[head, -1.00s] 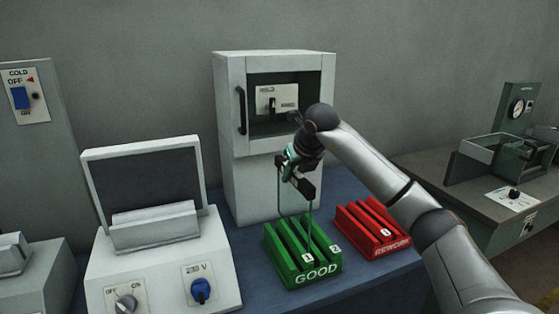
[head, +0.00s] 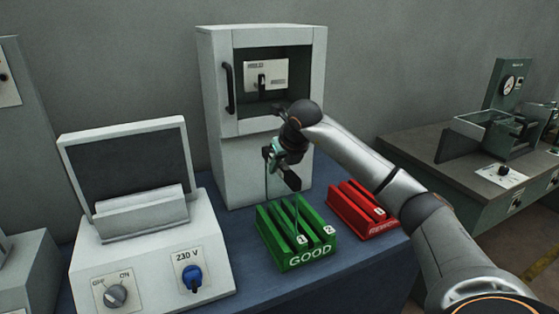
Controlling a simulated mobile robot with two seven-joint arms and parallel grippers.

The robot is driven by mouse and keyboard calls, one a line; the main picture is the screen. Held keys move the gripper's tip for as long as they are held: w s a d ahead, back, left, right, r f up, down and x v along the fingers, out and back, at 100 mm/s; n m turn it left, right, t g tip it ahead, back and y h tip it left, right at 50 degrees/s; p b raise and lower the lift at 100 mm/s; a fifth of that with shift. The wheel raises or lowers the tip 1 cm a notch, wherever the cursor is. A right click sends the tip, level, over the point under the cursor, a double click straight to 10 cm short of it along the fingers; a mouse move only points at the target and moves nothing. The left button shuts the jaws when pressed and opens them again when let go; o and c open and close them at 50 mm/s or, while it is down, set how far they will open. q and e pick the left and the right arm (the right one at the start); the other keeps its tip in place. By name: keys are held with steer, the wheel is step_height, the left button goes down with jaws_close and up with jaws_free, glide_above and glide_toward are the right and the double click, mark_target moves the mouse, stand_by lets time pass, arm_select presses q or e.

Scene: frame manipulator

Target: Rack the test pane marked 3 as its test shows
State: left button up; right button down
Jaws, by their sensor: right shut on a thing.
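My right gripper (head: 283,172) is shut on a thin clear pane (head: 268,185) with greenish edges. It holds the pane upright over the green rack marked GOOD (head: 308,257). The pane's lower edge reaches the rack's slots; I cannot tell how deep it sits in one. The pane's own mark cannot be read. The green rack shows small white number tags at its front, one reading 1. A red rack (head: 372,232) stands to its right, its lettering partly hidden by my right arm. My left gripper is not in view.
A white cabinet (head: 262,165) with an open window stands behind the racks. At the left is a white device with a dark screen (head: 127,165), a rotary switch and a blue 230 V knob (head: 192,278). A green bench with a gauge (head: 508,84) stands at the right.

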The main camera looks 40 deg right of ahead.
mark_target(292, 174)
steer(key=shift+f+b, duration=2.65)
steer(key=shift+f, duration=1.15)
steer(key=shift+f+b, duration=0.4)
steer(key=shift+f, duration=0.2)
steer(key=c, duration=0.6)
jaws_free()
steer(key=shift+f, duration=0.2)
steer(key=v, duration=1.2)
steer(key=shift+s+r+b, duration=0.2)
steer(key=shift+r+b, duration=0.15)
steer(key=shift+b, duration=0.05)
